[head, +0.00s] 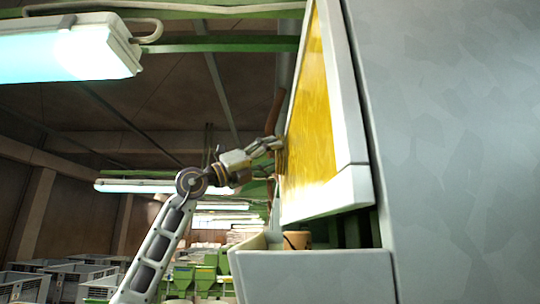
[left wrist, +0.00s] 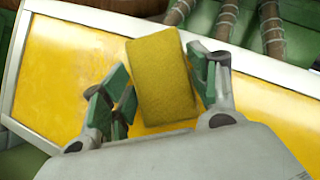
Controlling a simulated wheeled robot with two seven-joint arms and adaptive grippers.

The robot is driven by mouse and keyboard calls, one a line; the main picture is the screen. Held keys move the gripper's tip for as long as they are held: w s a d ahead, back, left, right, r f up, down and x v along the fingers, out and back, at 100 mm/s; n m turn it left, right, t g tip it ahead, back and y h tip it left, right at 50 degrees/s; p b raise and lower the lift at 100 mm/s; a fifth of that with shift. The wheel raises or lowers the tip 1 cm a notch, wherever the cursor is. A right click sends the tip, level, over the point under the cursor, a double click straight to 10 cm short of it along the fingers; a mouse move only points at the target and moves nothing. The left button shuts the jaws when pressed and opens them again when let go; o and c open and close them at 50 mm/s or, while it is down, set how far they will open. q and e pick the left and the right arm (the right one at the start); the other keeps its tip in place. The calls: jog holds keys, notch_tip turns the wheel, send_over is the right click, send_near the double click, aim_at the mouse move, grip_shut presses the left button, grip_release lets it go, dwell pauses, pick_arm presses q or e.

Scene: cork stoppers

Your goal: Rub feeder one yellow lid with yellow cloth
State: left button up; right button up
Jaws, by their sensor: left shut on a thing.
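The yellow lid (head: 312,120) is a glossy, mottled yellow panel in a pale frame, standing steeply tilted in the head view. It also fills much of the left wrist view (left wrist: 60,75). My left gripper (head: 274,146) is at the lid's left side, its fingertips close against the yellow face. In the left wrist view my left gripper (left wrist: 160,88) is shut on the yellow cloth (left wrist: 162,80), a thick, dull yellow block that overlaps the panel and its pale edge. I cannot tell whether the cloth touches the panel. My right gripper is not in view.
A large grey machine wall (head: 460,150) fills the right side. A pale open bin (head: 310,275) sits below the lid with a brownish thing (head: 297,240) inside. A lamp (head: 70,50) hangs at upper left. Grey crates (head: 25,285) and green machinery (head: 195,278) stand lower down.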

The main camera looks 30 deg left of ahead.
pick_arm(q)
jog(key=shift+w+a, duration=0.35)
jog(key=shift+w, duration=0.3)
jog(key=shift+w+a, duration=0.35)
jog(key=shift+w, duration=0.3)
jog(key=shift+w, duration=0.1)
jog(key=shift+w+a+f, duration=0.1)
jog(key=shift+w+a, duration=0.4)
jog(key=shift+w, duration=0.3)
jog(key=shift+w+a, duration=0.5)
jog(key=shift+w, duration=0.25)
jog(key=shift+w+a, duration=0.5)
jog(key=shift+w, duration=0.3)
jog(key=shift+w+a, duration=0.5)
jog(key=shift+w, duration=0.3)
jog(key=shift+w, duration=0.15)
jog(key=shift+w+a, duration=0.5)
jog(key=shift+w, duration=0.25)
jog(key=shift+w+a, duration=0.5)
jog(key=shift+w, duration=0.25)
jog(key=shift+f, duration=0.1)
jog(key=shift+f+b, duration=0.9)
jog(key=shift+f, duration=0.55)
